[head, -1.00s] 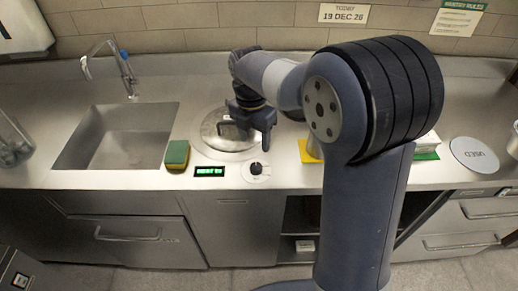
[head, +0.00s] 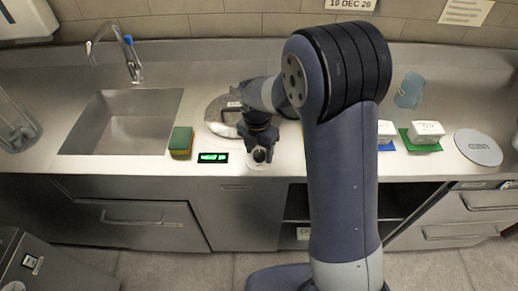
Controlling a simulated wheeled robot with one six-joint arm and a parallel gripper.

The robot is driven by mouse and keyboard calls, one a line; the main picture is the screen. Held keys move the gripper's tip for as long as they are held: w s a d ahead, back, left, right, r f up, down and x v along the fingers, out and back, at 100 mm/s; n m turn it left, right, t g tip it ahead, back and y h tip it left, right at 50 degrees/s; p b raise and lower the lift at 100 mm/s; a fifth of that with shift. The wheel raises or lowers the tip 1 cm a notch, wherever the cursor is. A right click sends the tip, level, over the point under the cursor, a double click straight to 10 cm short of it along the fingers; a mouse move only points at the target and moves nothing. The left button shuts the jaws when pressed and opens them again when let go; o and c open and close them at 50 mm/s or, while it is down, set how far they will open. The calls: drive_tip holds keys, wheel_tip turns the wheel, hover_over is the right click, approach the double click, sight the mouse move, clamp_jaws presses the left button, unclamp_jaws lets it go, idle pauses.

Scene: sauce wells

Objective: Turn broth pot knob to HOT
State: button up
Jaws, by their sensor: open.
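The broth pot lid (head: 217,112) is a round metal disc set in the counter, partly hidden by my arm. The black knob (head: 260,156) sits on a pale round dial (head: 254,166) at the counter's front, below the lid. My gripper (head: 260,153) is over the knob, pointing down with its fingers at either side of it. The jaws are open. Contact with the knob cannot be made out. The dial's markings are mostly hidden. A small display (head: 213,158) with green lettering lies left of the knob; its text is too blurred to read.
A green and yellow sponge (head: 181,142) lies left of the display, beside the sink (head: 125,122). White boxes on coloured mats, including a green mat (head: 420,146), stand right of my arm.

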drive_tip(key=c, duration=1)
drive_tip(key=shift+o, duration=0.2)
